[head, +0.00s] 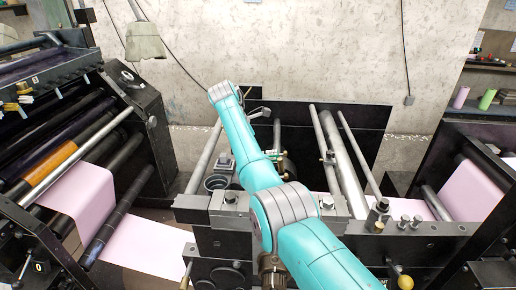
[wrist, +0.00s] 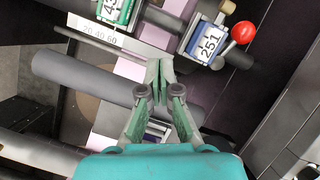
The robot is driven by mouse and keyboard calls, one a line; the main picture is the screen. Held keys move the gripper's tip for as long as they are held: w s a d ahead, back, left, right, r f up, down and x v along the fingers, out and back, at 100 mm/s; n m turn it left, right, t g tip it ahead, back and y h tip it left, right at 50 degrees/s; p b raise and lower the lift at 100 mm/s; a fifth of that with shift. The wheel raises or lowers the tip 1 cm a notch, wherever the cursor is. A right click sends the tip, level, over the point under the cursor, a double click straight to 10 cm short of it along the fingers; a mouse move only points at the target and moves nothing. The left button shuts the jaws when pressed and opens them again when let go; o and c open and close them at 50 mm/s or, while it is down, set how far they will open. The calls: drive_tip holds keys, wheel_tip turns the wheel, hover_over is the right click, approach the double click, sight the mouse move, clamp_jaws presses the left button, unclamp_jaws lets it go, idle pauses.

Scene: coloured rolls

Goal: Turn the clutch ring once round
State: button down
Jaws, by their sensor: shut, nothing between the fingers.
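My gripper (wrist: 160,68) shows in the wrist view with its green fingertips together and nothing between them. It is over the machine, above a pale pink web (wrist: 134,67) and a dark grey roller (wrist: 85,80). No part is clearly marked as the clutch ring. In the head view a dark round ring-like part (head: 216,183) sits left of my teal arm, but I cannot tell if it is the clutch ring. In the head view my gripper cannot be made out behind the arm.
In the wrist view a blue counter reading 251 (wrist: 208,45), a red ball knob (wrist: 243,32) and a green counter (wrist: 115,10) stand beyond the fingertips. In the head view several steel bars (head: 345,160) cross the machine, and a roller stand (head: 150,120) is at left.

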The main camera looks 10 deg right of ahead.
drive_tip(key=x, duration=0.6)
drive_tip(key=shift+d+f, duration=0.1)
drive_tip(key=shift+f, duration=0.15)
drive_tip(key=shift+w+d+r, duration=0.1)
drive_tip(key=shift+w+d, duration=0.05)
drive_tip(key=shift+d, duration=0.8)
drive_tip(key=shift+w+d+r, duration=0.1)
drive_tip(key=shift+d, duration=0.9)
drive_tip(key=shift+d, duration=0.1)
